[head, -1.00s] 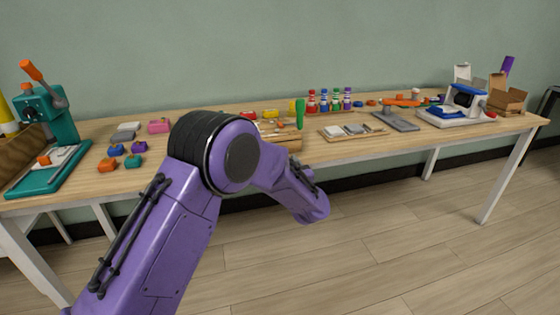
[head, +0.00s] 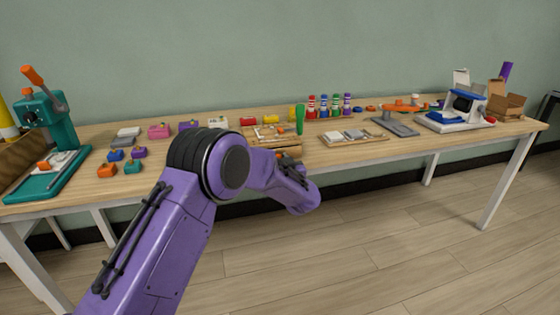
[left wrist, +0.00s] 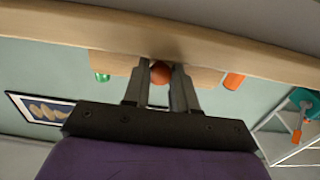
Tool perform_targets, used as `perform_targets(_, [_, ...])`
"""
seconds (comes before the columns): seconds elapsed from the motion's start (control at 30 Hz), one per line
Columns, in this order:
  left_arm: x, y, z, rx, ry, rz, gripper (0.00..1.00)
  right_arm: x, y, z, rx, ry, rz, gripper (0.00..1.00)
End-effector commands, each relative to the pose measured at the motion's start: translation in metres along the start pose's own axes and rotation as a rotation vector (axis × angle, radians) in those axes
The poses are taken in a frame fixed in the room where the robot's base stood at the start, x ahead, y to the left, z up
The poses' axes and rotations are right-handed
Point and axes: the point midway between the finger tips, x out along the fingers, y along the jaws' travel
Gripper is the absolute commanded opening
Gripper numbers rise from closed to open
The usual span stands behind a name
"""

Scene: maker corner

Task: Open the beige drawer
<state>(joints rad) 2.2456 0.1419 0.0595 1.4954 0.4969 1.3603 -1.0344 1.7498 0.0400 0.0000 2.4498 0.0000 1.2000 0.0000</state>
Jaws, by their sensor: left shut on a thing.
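The beige drawer (head: 288,151) is a pale wooden front in a low wooden unit on the bench, near the front edge in the head view. Its front also shows in the left wrist view (left wrist: 205,76), where the picture is upside down. A round orange-red knob (left wrist: 160,72) sits at the middle of that front. My left gripper (left wrist: 160,82) is shut on the knob, one finger on each side. In the head view my purple arm and wrist partly hide the unit and the grip. I cannot tell how far the drawer stands out. My right gripper is not in view.
A green upright handle (head: 300,119) stands beside the unit. A shallow tray of grey blocks (head: 354,138) lies to the right. Colored blocks (head: 107,170) and a teal press (head: 47,125) are at left. The floor before the bench is clear.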

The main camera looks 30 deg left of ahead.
Motion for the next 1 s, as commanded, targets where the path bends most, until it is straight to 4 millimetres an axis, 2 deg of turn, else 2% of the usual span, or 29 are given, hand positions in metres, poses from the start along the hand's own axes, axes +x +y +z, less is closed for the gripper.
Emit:
perform_targets(0.23, [-0.053, 0.011, -0.006, 0.009, -0.006, 0.007, 0.00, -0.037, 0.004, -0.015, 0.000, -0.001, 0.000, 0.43])
perform_targets(0.43, [-0.096, 0.010, -0.003, 0.004, -0.004, 0.004, 0.00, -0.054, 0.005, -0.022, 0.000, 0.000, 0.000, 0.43])
perform_targets(0.6, [-0.108, 0.009, 0.000, 0.003, -0.002, 0.002, 0.00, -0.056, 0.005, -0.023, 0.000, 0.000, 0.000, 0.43])
perform_targets(0.87, [-0.108, 0.009, 0.001, 0.002, -0.002, 0.002, 0.00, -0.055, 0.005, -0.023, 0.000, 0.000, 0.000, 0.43])
perform_targets(0.9, [-0.108, 0.009, 0.001, 0.002, -0.002, 0.002, 0.40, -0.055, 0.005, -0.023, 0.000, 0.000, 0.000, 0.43])
perform_targets(0.93, [-0.108, 0.009, 0.001, 0.002, -0.002, 0.002, 0.49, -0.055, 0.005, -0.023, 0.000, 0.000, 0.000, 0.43])
perform_targets(1.0, [-0.108, 0.009, 0.001, 0.002, -0.002, 0.002, 0.53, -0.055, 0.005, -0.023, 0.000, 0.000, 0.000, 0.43])
